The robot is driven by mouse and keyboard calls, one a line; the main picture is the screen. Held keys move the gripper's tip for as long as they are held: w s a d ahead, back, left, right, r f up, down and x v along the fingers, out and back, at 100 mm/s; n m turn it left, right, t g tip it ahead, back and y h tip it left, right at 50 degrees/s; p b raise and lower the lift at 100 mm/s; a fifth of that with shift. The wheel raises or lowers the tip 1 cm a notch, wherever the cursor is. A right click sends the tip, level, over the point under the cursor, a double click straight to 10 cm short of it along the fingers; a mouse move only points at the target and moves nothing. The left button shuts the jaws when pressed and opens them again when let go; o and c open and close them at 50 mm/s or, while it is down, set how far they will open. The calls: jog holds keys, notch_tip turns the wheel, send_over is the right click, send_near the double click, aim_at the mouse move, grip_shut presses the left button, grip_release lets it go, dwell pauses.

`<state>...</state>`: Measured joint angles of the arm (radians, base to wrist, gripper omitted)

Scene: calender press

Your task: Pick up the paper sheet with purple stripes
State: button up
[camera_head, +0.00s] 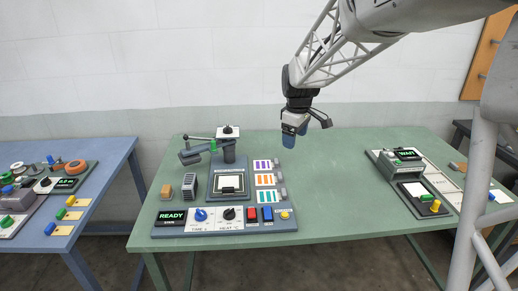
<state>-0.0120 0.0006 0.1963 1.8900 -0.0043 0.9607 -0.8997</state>
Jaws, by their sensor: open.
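The paper sheet with purple stripes (262,165) is a small white piece on the green table, at the back of a short column of striped sheets right of the press. My gripper (306,130) is open and empty, with blue fingertips. In the picture it shows above and to the right of the purple-striped sheet, apart from it.
The press (228,184) has a raised arm, and a control panel (228,222) reading READY stands in front. A second device (405,165) reading WAIT stands at the right. The green table (335,185) is clear between them. A blue table (110,165) with other items is at the left.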

jog(key=w+f+n, duration=0.3)
jog(key=w+f, duration=0.4)
jog(key=w, duration=0.5)
jog(key=n+g, duration=0.1)
jog(key=n, duration=0.3)
send_over(277, 161)
notch_tip(277, 161, down, 10)
jog(key=shift+a+f, duration=0.15)
jog(key=shift+f, duration=0.1)
jog(key=shift+w, duration=0.1)
jog(key=shift+f, duration=1.3)
jog(key=shift+f, duration=2.6)
jog(key=c, duration=1)
